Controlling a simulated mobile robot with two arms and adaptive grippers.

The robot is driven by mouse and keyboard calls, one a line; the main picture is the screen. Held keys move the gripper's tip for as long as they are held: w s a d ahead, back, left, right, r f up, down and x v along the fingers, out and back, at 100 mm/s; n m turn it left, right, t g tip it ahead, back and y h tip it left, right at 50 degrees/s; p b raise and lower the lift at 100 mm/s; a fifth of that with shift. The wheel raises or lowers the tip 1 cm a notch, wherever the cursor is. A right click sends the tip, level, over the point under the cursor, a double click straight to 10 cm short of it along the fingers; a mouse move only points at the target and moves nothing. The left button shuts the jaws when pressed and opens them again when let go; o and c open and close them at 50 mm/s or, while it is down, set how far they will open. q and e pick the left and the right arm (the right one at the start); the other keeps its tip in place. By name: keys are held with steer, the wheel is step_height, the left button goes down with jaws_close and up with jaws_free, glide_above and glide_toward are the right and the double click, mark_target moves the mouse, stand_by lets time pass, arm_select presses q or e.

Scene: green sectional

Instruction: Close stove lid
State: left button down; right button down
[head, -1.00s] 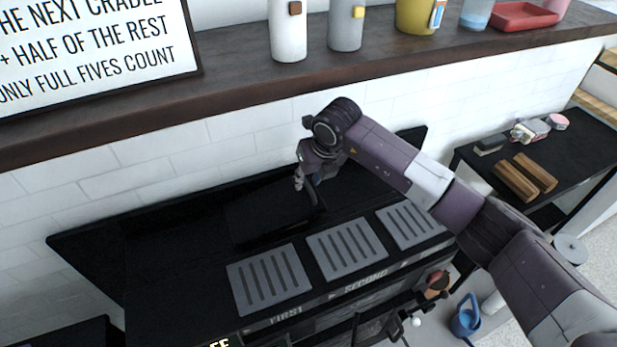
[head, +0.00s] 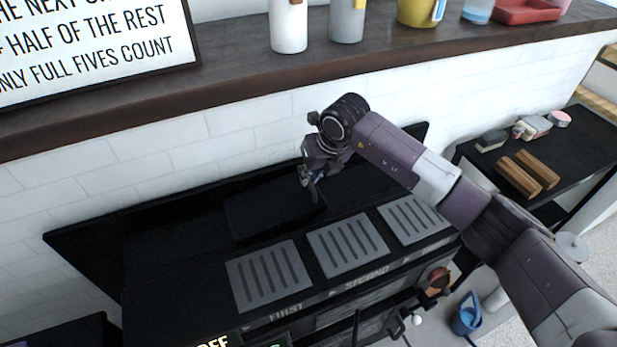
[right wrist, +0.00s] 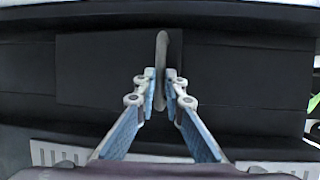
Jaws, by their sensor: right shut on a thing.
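The stove (head: 160,285) has a black top with a dark, flat square lid panel (head: 265,212) behind the grey slotted plates. The lid also shows in the right wrist view (right wrist: 95,75), lying flat as far as I can tell. A grey curved handle (right wrist: 162,55) stands at the lid's right edge there. My right gripper (head: 312,190) is over that edge. In the right wrist view my right gripper (right wrist: 161,88) has its fingertips on both sides of the handle, shut on it. The handle is hard to make out in the head view. My left gripper is not in view.
Grey slotted plates (head: 268,280) line the stove's front. A brick wall (head: 150,150) and a dark shelf (head: 330,65) with bottles rise behind. A black side table (head: 585,150) with wooden blocks stands at right. A blue watering can (head: 466,318) is on the floor.

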steer(key=shift+w+d+f+b, duration=0.1)
steer(key=shift+d+f+b, duration=0.2)
steer(key=shift+f+b, duration=0.35)
steer(key=shift+w+d+f+b, duration=0.1)
steer(key=shift+d+f+b, duration=0.15)
steer(key=shift+f+b, duration=0.4)
steer(key=shift+f, duration=0.1)
steer(key=c, duration=2)
jaws_free()
steer(key=shift+r, duration=0.25)
steer(key=v, duration=1.1)
steer(key=shift+s+d+r, duration=0.1)
steer(key=shift+d+r, duration=0.1)
steer(key=shift+d, duration=0.15)
steer(key=shift+f, duration=0.1)
